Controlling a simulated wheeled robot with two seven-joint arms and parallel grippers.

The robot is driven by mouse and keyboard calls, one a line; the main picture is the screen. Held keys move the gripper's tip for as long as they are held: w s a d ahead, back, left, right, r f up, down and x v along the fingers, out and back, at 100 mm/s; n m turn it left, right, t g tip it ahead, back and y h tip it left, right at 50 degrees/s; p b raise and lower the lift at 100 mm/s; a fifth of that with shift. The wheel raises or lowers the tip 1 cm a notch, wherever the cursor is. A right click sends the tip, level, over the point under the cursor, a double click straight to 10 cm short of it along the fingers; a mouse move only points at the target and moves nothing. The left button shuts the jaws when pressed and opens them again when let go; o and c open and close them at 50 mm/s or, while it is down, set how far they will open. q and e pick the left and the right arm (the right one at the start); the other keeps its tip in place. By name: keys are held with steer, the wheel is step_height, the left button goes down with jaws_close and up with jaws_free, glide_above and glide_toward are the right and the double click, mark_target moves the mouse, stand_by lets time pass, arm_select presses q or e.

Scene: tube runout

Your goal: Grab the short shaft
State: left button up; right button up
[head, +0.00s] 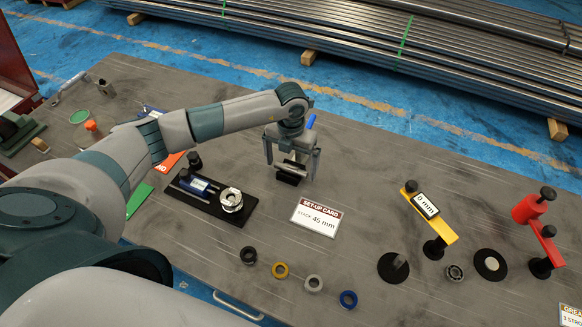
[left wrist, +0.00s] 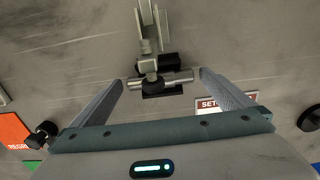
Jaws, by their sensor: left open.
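A short silver shaft (head: 292,167) lies across a black block (head: 288,179) near the middle of the bench. In the left wrist view the shaft (left wrist: 168,79) lies crosswise on its dark support (left wrist: 163,91), with a grey metal stand (left wrist: 149,38) crossing it. My left gripper (head: 291,172) is open, pointing down, with one finger on either side of the shaft. In the left wrist view my left gripper (left wrist: 161,78) shows gaps between the fingers and the shaft's ends. The fingers partly hide the shaft in the head view. My right gripper is not in view.
A black tray (head: 240,215) with a blue device and metal nut stands left of a set-up card (head: 315,216). A yellow gauge (head: 428,212) and red stand (head: 540,235) stand right.

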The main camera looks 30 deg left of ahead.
mark_target(291, 169)
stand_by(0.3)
arm_select(q)
steer(key=c, duration=1.4)
steer(key=shift+r, duration=0.15)
steer(key=shift+w+r+b, duration=0.1)
steer(key=shift+r+b, duration=0.35)
steer(key=shift+b, duration=0.05)
steer(key=r+b, duration=0.2)
steer(key=r, duration=0.1)
steer(key=shift+s+d, duration=0.1)
steer(key=shift+s, duration=0.3)
steer(key=shift+s+d+r+b, duration=0.6)
steer(key=shift+s+r, duration=0.55)
steer(key=shift+s, duration=0.6)
steer(key=shift+s+d+r+b, duration=0.6)
steer(key=shift+s+r, duration=0.6)
steer(key=shift+s, duration=0.55)
steer(key=shift+s+d+r+b, duration=0.45)
steer(key=shift+s+r+b, duration=0.25)
steer(key=shift+s+r, duration=0.75)
steer(key=shift+s+f, duration=0.3)
steer(key=shift+f, duration=0.05)
